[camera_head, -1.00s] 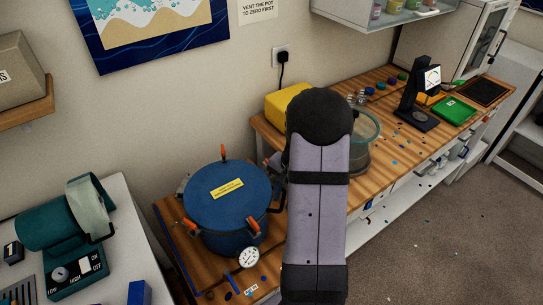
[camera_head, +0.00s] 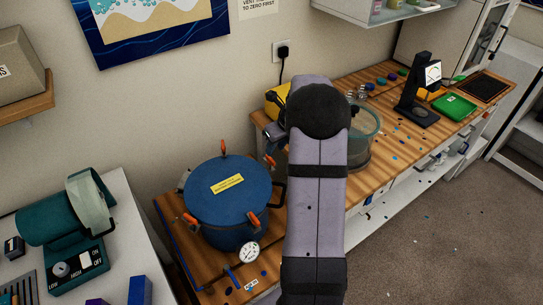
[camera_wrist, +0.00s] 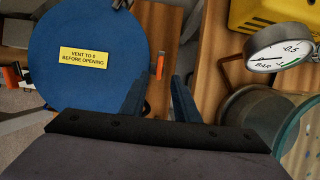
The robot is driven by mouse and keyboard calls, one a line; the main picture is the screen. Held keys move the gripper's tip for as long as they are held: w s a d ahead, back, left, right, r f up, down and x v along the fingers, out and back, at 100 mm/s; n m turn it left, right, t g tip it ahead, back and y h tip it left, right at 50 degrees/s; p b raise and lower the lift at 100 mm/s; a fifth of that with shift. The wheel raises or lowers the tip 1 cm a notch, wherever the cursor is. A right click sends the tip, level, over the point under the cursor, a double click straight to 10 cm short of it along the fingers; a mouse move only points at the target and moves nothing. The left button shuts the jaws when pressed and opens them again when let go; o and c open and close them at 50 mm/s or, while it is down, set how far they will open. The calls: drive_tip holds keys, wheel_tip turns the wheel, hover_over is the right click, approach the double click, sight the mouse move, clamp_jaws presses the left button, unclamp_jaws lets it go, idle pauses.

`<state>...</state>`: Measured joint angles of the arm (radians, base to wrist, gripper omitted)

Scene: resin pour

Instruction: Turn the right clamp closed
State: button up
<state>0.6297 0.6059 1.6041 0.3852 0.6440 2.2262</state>
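The blue pot (camera_head: 228,195) has a round blue lid with a yellow label. Orange-handled clamps stand around its rim. The right clamp (camera_head: 270,161) shows at the pot's right edge in the head view, beside my arm. In the wrist view its orange handle (camera_wrist: 160,66) stands just off the lid's right edge, pointing along that edge. My gripper (camera_wrist: 158,92) has its two blue fingers apart, with nothing between them. The handle is beyond the fingertips, lined up with the gap. In the head view my arm hides most of the gripper.
A pressure gauge (camera_head: 248,252) sits at the pot's front. A glass chamber (camera_head: 362,140) stands right of my arm, with another gauge (camera_wrist: 278,50) in the wrist view. A yellow unit (camera_head: 277,98) stands behind. Bare wood (camera_head: 200,268) lies in front of the pot.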

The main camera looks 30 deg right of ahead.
sight(270, 158)
drive_tip(key=shift+p+x, duration=1.05)
drive_tip(key=shift+x, duration=2.65)
drive_tip(key=shift+s, duration=0.1)
clamp_jaws()
